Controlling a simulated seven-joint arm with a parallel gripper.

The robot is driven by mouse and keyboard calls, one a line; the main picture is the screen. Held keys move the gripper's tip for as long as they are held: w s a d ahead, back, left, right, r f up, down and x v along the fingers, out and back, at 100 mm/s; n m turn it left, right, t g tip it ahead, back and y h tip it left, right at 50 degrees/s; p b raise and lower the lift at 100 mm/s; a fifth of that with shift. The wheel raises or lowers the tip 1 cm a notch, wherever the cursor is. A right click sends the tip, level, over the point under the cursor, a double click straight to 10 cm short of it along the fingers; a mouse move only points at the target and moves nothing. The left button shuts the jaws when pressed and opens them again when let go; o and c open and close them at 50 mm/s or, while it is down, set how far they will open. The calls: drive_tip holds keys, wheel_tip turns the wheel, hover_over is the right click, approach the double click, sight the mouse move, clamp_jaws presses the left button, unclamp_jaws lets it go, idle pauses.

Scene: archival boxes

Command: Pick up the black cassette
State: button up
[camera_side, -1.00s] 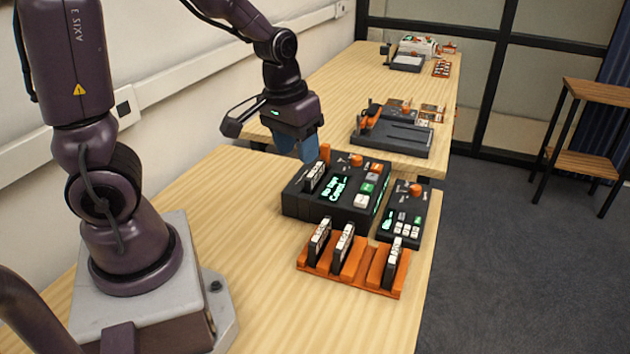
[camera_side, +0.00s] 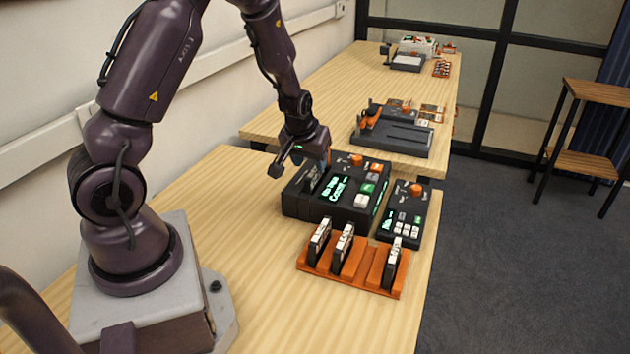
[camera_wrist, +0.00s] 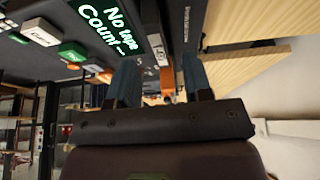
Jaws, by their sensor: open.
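A black cassette stands upright in the top of the black tape deck (camera_side: 335,208), whose screen reads "No tape". Three more dark cassettes with white labels stand in the orange rack (camera_side: 317,268): a left one (camera_side: 319,243), a middle one (camera_side: 343,249) and a right one (camera_side: 391,262).
A small keypad unit (camera_side: 404,215) with an orange knob stands right of the deck. A second table behind holds a dark grey device (camera_side: 400,140). The wooden table (camera_side: 235,215) is bare left of the deck and rack.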

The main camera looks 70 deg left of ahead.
sight(314, 171)
drive_tip(key=x, duration=0.5)
drive_tip(key=shift+w, duration=0.15)
drive_tip(key=shift+c, duration=0.4)
clamp_jaws()
